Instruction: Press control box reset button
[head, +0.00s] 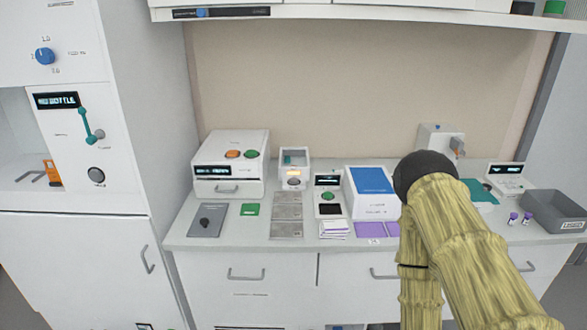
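Several devices with buttons stand on the bench, and I cannot read which one is the control box. A large white box (230,165) at the left has an orange button (233,154), a green button (251,154) and a dark display. A narrow white unit (328,196) has a dark display and a green button (328,196). My arm rises at the right, in front of the bench. My gripper cannot be made out.
A blue-topped white box (371,192), purple cards (369,230), small vials (519,218) and a grey bin (553,215) share the bench (340,245). A shelf (360,14) hangs above. A tall white cabinet (75,255) bounds the left. My arm hides part of the right side.

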